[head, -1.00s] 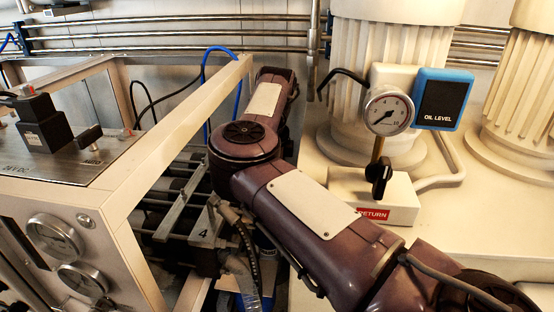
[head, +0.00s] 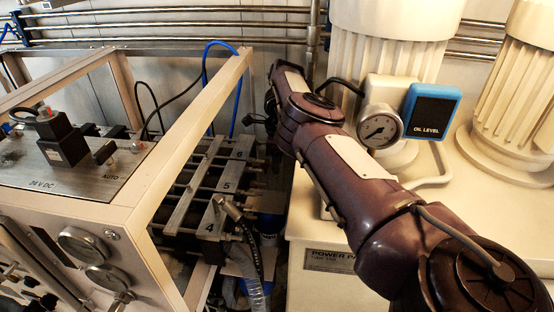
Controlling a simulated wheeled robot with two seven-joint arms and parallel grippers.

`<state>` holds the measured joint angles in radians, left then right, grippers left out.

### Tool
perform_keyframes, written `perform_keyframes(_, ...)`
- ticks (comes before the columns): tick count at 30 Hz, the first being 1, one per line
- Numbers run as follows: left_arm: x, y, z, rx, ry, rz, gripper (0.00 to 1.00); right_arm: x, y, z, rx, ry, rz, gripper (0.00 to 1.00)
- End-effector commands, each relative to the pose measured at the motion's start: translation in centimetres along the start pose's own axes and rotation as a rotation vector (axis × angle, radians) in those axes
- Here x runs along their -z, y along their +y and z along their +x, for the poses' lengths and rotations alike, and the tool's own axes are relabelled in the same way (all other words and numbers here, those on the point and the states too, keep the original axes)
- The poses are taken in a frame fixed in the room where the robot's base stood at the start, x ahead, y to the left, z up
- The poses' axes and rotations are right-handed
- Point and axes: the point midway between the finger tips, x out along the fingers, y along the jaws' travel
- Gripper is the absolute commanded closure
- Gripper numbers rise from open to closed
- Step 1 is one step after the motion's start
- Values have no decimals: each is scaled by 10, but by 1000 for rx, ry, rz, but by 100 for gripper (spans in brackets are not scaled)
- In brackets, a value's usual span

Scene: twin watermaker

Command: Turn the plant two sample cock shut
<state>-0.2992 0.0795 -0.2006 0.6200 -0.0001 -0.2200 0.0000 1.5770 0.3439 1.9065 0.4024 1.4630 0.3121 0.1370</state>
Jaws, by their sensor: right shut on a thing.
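My right arm comes in from the lower right and reaches to the back, beside the dark rack. The small dark end of my right gripper (head: 257,119) shows by the far side of the rack, near the back wall. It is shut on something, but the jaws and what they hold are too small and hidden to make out. I cannot pick out the plant two sample cock in this view. My left gripper is not in view.
The rack (head: 211,197) is numbered 4, 5 and 6. A cream frame (head: 165,147) and a gauge panel (head: 62,225) stand at left. At right are a power pack (head: 310,232), a pressure gauge (head: 379,127) and a blue-edged oil level sign (head: 431,112).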

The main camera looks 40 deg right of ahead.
Motion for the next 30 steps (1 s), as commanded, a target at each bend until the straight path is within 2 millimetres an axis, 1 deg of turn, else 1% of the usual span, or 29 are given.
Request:
perform_keyframes(1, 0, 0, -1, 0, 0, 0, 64, -1, -1, -4, 5, -4, 0, 86)
perform_keyframes(2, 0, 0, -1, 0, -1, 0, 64, -1, -2, -4, 6, -4, 0, 60)
perform_keyframes(6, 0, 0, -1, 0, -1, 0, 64, -1, -2, -4, 7, -4, 0, 42)
perform_keyframes(14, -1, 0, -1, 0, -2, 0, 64, -1, -2, -4, 7, -3, 1, 42)
perform_keyframes(17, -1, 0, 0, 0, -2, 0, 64, -2, -2, -9, 9, -5, 2, 42)
perform_keyframes(20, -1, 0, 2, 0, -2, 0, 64, -3, -2, -23, 10, -9, 3, 42)
perform_keyframes(27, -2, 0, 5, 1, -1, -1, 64, -2, -1, -64, 9, -10, 2, 42)
perform_keyframes(30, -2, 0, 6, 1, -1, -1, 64, -1, 0, -75, 9, -8, 2, 42)
